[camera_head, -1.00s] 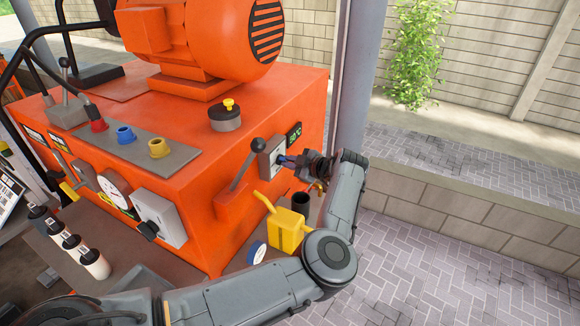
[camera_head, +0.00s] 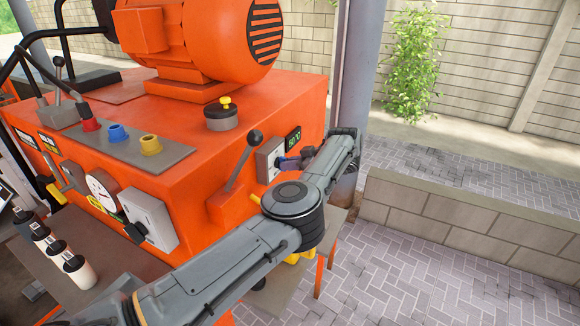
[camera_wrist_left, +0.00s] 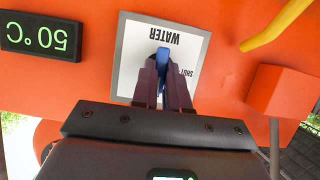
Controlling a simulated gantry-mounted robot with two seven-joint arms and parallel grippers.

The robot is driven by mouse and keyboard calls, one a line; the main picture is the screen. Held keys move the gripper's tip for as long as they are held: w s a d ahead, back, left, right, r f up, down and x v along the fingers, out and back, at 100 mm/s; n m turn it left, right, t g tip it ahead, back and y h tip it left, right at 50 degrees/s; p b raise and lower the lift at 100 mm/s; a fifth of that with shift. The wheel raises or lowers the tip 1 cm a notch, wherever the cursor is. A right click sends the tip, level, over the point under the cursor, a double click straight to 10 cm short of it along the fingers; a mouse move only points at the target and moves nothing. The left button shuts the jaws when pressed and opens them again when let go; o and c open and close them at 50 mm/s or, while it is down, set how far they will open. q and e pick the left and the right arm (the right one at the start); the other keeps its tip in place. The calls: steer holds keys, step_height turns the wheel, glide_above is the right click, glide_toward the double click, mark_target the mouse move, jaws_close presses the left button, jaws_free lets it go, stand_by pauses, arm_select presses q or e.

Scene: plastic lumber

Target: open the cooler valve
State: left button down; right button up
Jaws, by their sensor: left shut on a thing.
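The cooler valve is a blue handle (camera_wrist_left: 163,56) on a white plate (camera_wrist_left: 134,55) marked WATER and SHUT, upside down in the left wrist view. The plate (camera_head: 266,165) is on the right part of the orange machine's front in the head view. My left gripper (camera_wrist_left: 165,78) is shut on the blue handle, with a dark purple finger on each side of it. In the head view, the left gripper (camera_head: 290,162) is at the plate, partly hidden by its own arm. My right gripper is in neither view.
A green display (camera_wrist_left: 38,39) reading 50 °C is beside the plate. A black-knobbed lever (camera_head: 243,161) rises just left of the plate. A yellow spout (camera_wrist_left: 277,26) is close by in the wrist view. Paving right of the machine is open, up to a low wall (camera_head: 470,222).

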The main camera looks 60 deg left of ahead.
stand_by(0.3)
arm_select(q)
steer(key=c, duration=1.1)
jaws_free()
steer(key=shift+c, duration=0.2)
steer(key=p+v, duration=0.1)
steer(key=v, duration=0.9)
steer(key=shift+w+d, duration=0.2)
steer(key=shift+d, duration=0.15)
steer(key=shift+r, duration=0.1)
